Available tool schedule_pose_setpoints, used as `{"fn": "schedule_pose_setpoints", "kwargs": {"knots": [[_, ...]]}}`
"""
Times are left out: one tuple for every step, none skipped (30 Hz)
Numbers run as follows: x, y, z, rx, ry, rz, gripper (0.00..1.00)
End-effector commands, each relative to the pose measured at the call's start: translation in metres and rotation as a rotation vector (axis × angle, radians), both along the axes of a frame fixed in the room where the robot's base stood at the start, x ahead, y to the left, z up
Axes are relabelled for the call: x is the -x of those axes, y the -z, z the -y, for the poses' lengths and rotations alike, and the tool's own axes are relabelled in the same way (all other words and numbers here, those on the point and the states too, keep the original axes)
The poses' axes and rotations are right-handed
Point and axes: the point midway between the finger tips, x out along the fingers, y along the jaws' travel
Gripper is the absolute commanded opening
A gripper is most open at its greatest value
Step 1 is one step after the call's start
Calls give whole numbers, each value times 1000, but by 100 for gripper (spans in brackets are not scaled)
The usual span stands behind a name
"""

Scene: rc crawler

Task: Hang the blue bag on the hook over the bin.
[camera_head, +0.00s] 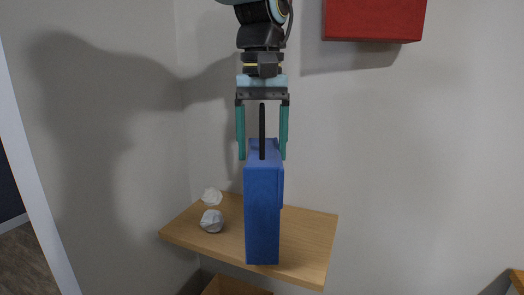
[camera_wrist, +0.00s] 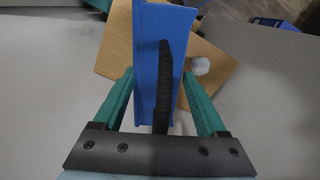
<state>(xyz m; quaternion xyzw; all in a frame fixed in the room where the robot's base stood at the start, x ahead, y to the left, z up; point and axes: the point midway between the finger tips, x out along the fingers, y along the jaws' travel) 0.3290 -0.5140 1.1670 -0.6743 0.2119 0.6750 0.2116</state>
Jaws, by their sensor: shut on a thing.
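The blue bag (camera_head: 263,210) is a tall, narrow blue box shape with a black strap handle (camera_head: 262,130) rising from its top. My gripper (camera_head: 262,156) points down from above, with a teal finger on each side of the bag's top, and is shut on it. I cannot make out a hook or clearly identify the bin.
The wooden shelf (camera_head: 310,235) sticks out from the grey wall. A red box (camera_head: 373,18) is on the wall at upper right. A brown wooden object (camera_head: 232,286) shows below the shelf.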

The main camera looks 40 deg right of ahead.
Motion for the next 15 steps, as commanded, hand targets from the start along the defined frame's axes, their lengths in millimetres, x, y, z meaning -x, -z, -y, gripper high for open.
{"fn": "schedule_pose_setpoints", "kwargs": {"knots": [[0,5,-1,-2,0,-1,0],[0,8,0,-1,0,0,0],[0,10,0,-1,0,1,0],[0,12,0,0,0,0,0],[0,12,0,1,0,1,0],[0,13,0,1,0,1,0],[0,13,0,1,0,0,0],[0,12,0,1,0,0,0],[0,12,0,1,0,0,0],[0,12,0,1,0,0,0],[0,12,0,1,-1,0,0],[0,13,0,1,-1,0,0],[0,14,0,1,0,1,0],[0,15,0,1,0,1,0],[0,16,0,1,-1,1,0]]}}
